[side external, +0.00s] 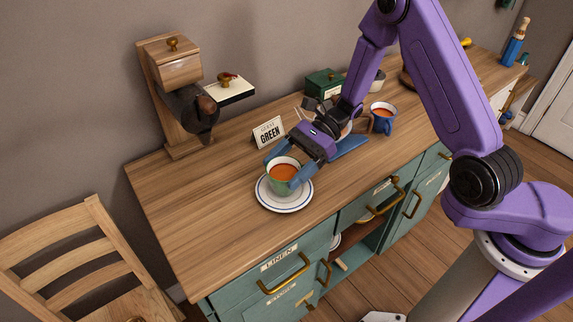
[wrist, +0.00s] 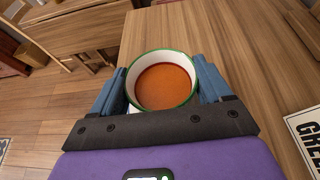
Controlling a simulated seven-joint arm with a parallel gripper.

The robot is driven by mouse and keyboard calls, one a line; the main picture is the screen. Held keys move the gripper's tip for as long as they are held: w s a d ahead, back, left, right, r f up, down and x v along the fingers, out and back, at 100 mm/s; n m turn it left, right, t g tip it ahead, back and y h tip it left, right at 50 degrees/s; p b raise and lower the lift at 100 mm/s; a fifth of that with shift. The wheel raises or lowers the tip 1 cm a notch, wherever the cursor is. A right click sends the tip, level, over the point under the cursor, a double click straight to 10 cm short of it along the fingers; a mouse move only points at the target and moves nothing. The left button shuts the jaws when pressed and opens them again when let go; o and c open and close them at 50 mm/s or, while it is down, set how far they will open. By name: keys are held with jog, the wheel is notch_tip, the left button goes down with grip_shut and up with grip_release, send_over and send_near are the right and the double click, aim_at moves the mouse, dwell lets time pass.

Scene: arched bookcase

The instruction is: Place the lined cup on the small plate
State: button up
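A green cup (side external: 278,186) with a white inside and orange-brown liquid sits at the small plate (side external: 291,207), over its middle. The plate is white with blue rings and lies near the counter's front edge. Whether the cup's base touches the plate is hard to tell. My gripper (side external: 286,171) comes from the upper right, its blue fingers on opposite sides of the cup, apparently shut on it. In the wrist view the cup (wrist: 164,57) shows a green rim, upright and level, between the fingers (wrist: 163,92). The plate is mostly hidden there.
A blue cup (side external: 383,118) with similar liquid stands behind my arm. A sign reading GREEN (side external: 268,132), a wooden machine (side external: 176,95) and a green box (side external: 323,84) stand at the back. The counter (side external: 205,215) left of the plate is clear. A chair (side external: 85,260) stands at left.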

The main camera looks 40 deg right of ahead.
jog(key=o, duration=0.3)
jog(key=shift+d+r, duration=0.1)
jog(key=shift+r, duration=0.15)
jog(key=s+v, duration=0.1)
jog(key=v, duration=1.1)
jog(key=s+a+r+n+g+h, duration=0.25)
jog(key=s+n+g+h, duration=0.35)
jog(key=s+n+h, duration=0.5)
jog(key=s+d+r+n+t+h, duration=0.1)
jog(key=s+d+n+t, duration=0.2)
jog(key=s+n, duration=0.3)
jog(key=s+d+r+n+t+h, duration=0.1)
jog(key=s+d+n+t, duration=0.3)
jog(key=n, duration=0.9)
jog(key=shift+s+d+r, duration=0.65)
jog(key=shift+s+r, duration=0.1)
jog(key=shift+s, duration=0.7)
